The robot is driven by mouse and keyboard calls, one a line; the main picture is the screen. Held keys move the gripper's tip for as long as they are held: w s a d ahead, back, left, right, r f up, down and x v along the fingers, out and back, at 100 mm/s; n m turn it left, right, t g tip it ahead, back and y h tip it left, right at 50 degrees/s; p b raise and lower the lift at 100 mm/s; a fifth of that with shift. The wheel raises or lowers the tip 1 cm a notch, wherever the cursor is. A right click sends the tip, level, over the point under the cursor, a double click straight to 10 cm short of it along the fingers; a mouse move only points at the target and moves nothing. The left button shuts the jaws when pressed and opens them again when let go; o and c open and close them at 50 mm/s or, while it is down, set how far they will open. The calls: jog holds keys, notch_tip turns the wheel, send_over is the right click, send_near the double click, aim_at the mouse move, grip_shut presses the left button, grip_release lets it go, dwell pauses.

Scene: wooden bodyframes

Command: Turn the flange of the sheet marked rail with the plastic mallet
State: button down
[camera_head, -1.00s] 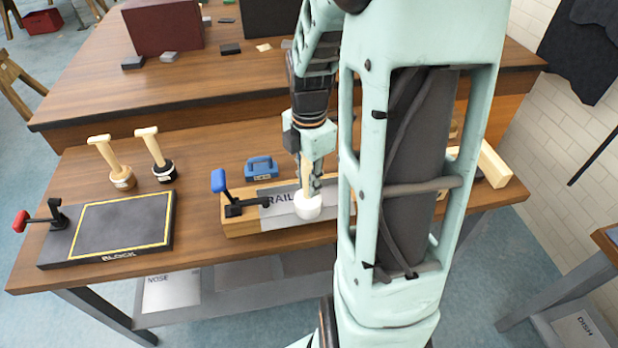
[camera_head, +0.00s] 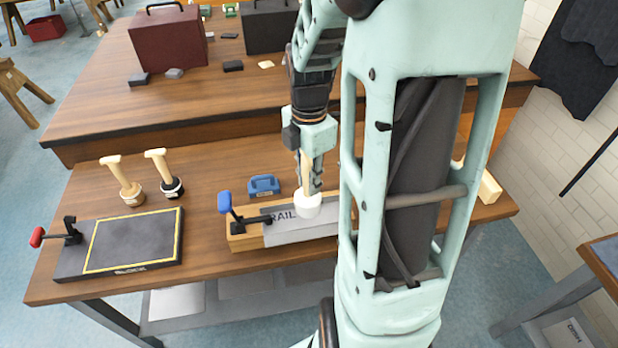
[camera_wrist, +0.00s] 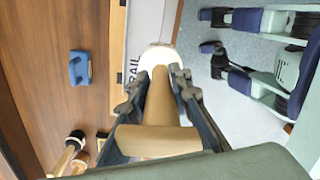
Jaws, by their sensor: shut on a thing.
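My gripper (camera_head: 311,168) is shut on the wooden handle of the plastic mallet (camera_head: 308,204). The mallet hangs with its white head down, over the far side of the sheet marked RAIL (camera_head: 283,230). I cannot tell whether the head touches the sheet. The sheet lies on a wooden rail block (camera_head: 246,243), beside a clamp with a blue handle (camera_head: 225,203). My arm hides the sheet's right part. In the wrist view the handle (camera_wrist: 160,105) sits between the fingers, and the white head (camera_wrist: 158,56) is beyond, beside the RAIL lettering (camera_wrist: 133,70).
A blue block-like tool (camera_head: 263,185) lies behind the rail. Two wooden-handled mallets (camera_head: 132,194) (camera_head: 172,187) stand at left, behind a dark framed block (camera_head: 130,243) with a red-handled clamp (camera_head: 38,237). A raised back bench holds cases (camera_head: 167,40). Bare benchtop lies between the mallets and rail.

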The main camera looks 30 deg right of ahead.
jog(key=s+a+r+p, duration=0.2)
jog(key=s, duration=0.6)
jog(key=shift+s+a, duration=0.25)
jog(key=shift+s, duration=0.05)
